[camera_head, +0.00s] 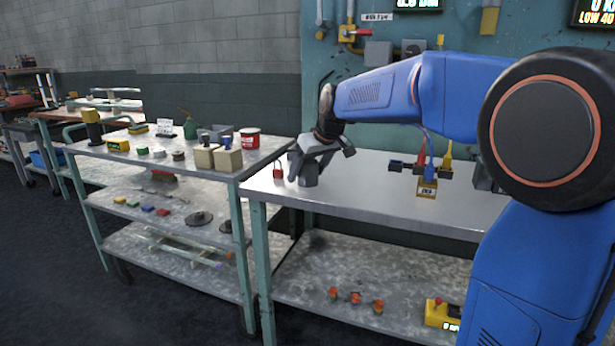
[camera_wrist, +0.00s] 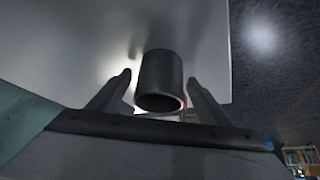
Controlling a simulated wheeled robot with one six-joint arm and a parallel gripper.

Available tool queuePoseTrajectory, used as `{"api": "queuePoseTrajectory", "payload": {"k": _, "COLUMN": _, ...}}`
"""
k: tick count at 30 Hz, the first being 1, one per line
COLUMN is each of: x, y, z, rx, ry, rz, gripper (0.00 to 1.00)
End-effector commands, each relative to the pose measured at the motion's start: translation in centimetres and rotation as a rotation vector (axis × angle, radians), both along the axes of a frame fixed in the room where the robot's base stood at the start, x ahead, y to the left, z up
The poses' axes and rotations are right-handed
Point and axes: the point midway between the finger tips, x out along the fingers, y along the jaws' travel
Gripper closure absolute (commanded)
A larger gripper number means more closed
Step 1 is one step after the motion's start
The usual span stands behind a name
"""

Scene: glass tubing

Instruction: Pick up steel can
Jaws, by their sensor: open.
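The steel can (camera_wrist: 160,76) is a dark grey cylinder with an open, hollow end. In the wrist view it lies between the two fingers of my gripper (camera_wrist: 160,88), with a gap on each side. In the head view the can (camera_head: 309,178) stands on the metal bench top (camera_head: 400,205), near its left end. My gripper (camera_head: 318,157) is open over and around the can. Part of the can is hidden behind a finger in the head view.
A red padlock (camera_head: 278,171) stands just left of the can, close to my gripper. A yellow-tagged item (camera_head: 427,188) is farther right on the bench. A cart (camera_head: 160,150) crowded with small items adjoins on the left. The bench middle is clear.

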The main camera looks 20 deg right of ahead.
Motion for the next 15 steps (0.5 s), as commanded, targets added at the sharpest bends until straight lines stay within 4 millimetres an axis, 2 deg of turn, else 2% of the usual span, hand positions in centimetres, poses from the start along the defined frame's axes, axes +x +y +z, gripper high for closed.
{"api": "queuePoseTrajectory", "payload": {"k": 5, "x": 0.06, "y": 0.00, "z": -0.06, "rx": 0.000, "ry": -0.001, "rz": 0.000, "gripper": 0.29}}
{"api": "queuePoseTrajectory", "payload": {"k": 6, "x": 0.06, "y": 0.00, "z": -0.06, "rx": 0.000, "ry": -0.001, "rz": 0.000, "gripper": 0.31}}
{"api": "queuePoseTrajectory", "payload": {"k": 12, "x": 0.04, "y": -0.01, "z": -0.06, "rx": 0.000, "ry": -0.001, "rz": -0.001, "gripper": 0.76}}
{"api": "queuePoseTrajectory", "payload": {"k": 15, "x": 0.05, "y": -0.01, "z": -0.02, "rx": 0.000, "ry": -0.001, "rz": -0.001, "gripper": 0.76}}
